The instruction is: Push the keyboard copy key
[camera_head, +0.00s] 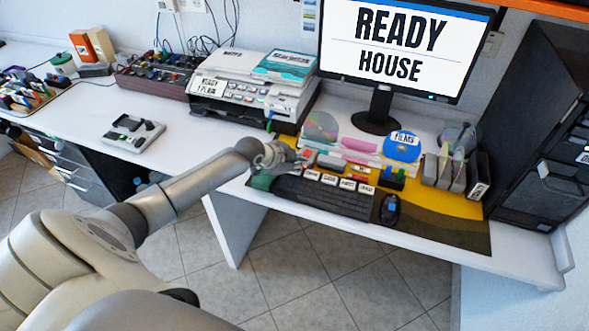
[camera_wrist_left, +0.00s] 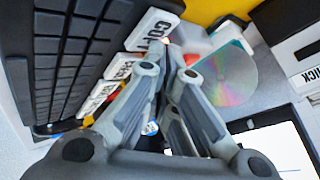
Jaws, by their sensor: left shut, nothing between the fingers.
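The dark keyboard (camera_head: 322,198) lies on the desk below the monitor. A row of white labelled keys runs along its far edge. In the left wrist view the copy key (camera_wrist_left: 153,30) is the nearest white key to the fingertips, with its label partly cut off by my fingers. In the head view the leftmost white key (camera_head: 311,174) lies just beside my left gripper (camera_head: 299,161). My left gripper, also in the left wrist view (camera_wrist_left: 165,44), is shut and empty. Its tips are close to the copy key; I cannot tell whether they touch it. My right gripper is not in view.
A mouse (camera_head: 390,209) lies right of the keyboard. Behind the keyboard stand discs, small boxes and the monitor (camera_head: 400,45). A printer (camera_head: 250,88) stands to the left. A dark cabinet (camera_head: 545,120) stands at the right.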

